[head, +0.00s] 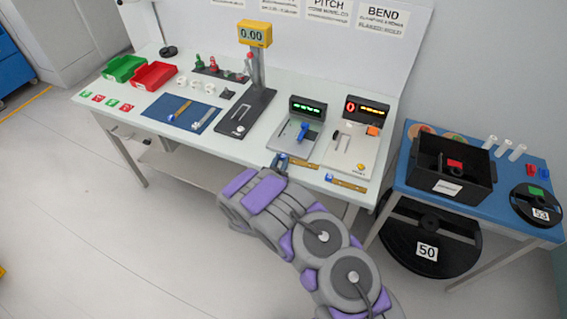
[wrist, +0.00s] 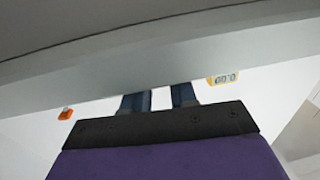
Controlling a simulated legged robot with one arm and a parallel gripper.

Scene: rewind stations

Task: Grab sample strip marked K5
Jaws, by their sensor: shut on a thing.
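A narrow tan strip (head: 304,164) lies at the front edge of the white workbench, with its left end at my gripper (head: 281,161). My gripper is shut on this strip; its label is too small to read, so I cannot confirm K5. A second tan strip (head: 352,185) with a blue left end lies to the right at the same edge, apart from my gripper. In the wrist view the two dark fingers (wrist: 160,97) show close together.
Behind my gripper stand two test stations with green (head: 308,107) and orange (head: 367,108) displays. A blue side table (head: 400,180) with a black bin (head: 483,180) stands to the right. A blue mat (head: 160,107) lies further left. The floor at left is clear.

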